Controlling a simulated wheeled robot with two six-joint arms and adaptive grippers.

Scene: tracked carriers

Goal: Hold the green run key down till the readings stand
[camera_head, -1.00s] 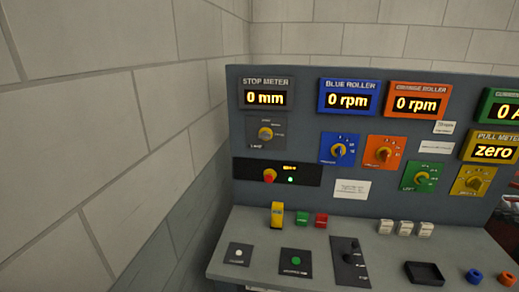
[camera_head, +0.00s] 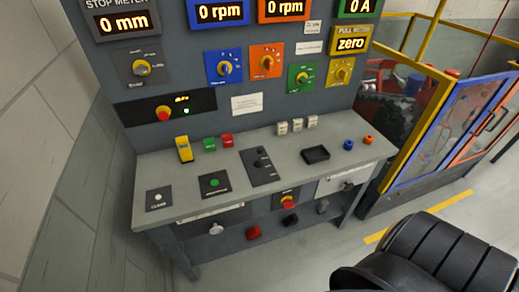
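A control desk stands ahead. A green round button (camera_head: 215,183) sits on a black plate on the desk top; its label is too small to read. A green block-shaped key (camera_head: 209,144) stands farther back beside a red one (camera_head: 227,140). I cannot tell which green one is the run key. The stop meter (camera_head: 124,23) reads 0 mm. The blue roller display (camera_head: 220,12) and orange roller display (camera_head: 284,9) read 0 rpm. The green-framed display (camera_head: 359,6) reads 0 A, and the pull meter (camera_head: 350,43) reads zero. Neither gripper is in view.
A yellow block (camera_head: 184,149), white switches (camera_head: 298,126), a black tray (camera_head: 315,154) and small blue and orange rings (camera_head: 349,145) are on the desk. A wall is left. A caged machine (camera_head: 440,130) stands right. A black ribbed object (camera_head: 440,255) fills the lower right.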

